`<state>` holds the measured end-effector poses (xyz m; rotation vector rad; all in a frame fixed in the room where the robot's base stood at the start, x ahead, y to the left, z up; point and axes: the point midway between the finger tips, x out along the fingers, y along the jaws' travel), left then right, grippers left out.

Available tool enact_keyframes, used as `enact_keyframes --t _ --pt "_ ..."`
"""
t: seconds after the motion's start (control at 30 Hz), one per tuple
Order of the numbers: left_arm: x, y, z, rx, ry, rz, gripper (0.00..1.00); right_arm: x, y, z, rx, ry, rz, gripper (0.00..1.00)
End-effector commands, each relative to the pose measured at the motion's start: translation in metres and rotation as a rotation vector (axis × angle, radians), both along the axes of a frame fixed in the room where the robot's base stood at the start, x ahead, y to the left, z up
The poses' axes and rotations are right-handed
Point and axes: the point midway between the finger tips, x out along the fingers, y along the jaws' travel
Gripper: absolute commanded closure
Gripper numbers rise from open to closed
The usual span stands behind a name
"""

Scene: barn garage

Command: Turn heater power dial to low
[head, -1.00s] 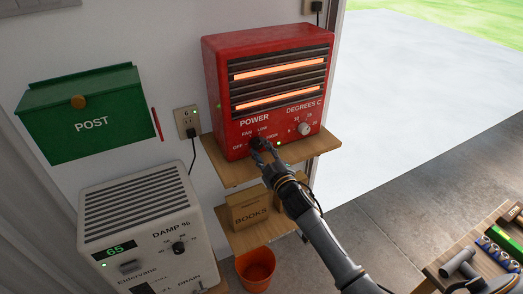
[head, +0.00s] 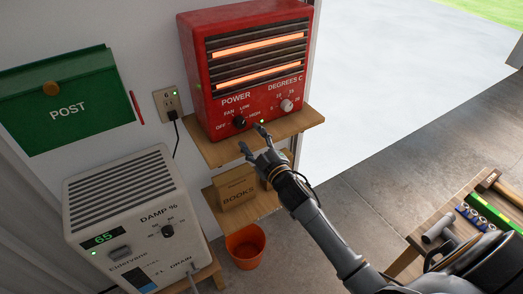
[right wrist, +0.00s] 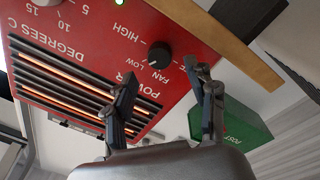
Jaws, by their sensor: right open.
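The red heater (head: 205,85) stands on a wooden shelf, its two bars glowing orange. Its black power dial (head: 239,122) is at the lower left of the front, among the labels OFF, FAN, LOW and HIGH. The dial (right wrist: 159,56) also shows in the right wrist view, close to the word LOW; I cannot tell its exact setting. My right gripper (head: 251,138) is open and empty in front of and below the dial, apart from it. In the right wrist view the open fingers (right wrist: 163,72) spread on either side below the dial. My left gripper is not in view.
The pale degrees dial (head: 287,105) is right of the power dial. The wooden shelf edge (head: 215,155) juts out below the heater. A dehumidifier (head: 120,190), a green post box (head: 30,125) and an orange bucket (head: 245,258) are nearby. A tool bench (head: 410,258) stands at right.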

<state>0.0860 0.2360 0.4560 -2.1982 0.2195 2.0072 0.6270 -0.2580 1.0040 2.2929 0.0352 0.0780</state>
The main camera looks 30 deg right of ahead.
Motion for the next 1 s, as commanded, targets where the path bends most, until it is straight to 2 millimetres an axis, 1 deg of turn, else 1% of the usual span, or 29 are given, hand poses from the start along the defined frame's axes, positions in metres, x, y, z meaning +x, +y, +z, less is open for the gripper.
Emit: enact_keyframes --t 0.03,0.2,0.3,0.4,0.53,0.93,1.0 --pt "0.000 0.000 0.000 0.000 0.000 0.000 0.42 -0.013 0.000 -0.002 0.000 0.002 0.001 0.44" --pt "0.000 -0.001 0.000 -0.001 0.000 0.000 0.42 -0.046 -0.002 -0.002 -0.001 0.001 0.000 0.44" --pt "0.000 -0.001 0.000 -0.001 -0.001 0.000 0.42 -0.060 -0.003 -0.003 -0.001 0.001 0.000 0.44" --pt "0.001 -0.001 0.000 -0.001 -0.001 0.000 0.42 -0.068 -0.004 -0.003 -0.001 0.000 0.000 0.44" --pt "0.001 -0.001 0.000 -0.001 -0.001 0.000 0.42 -0.072 -0.004 -0.003 -0.001 -0.001 0.000 0.44" --pt "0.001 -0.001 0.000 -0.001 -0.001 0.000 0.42 -0.071 -0.004 -0.003 -0.001 -0.001 -0.001 0.44" --pt "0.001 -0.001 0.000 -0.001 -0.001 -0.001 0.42 -0.071 -0.004 -0.006 0.002 0.005 -0.001 0.44"
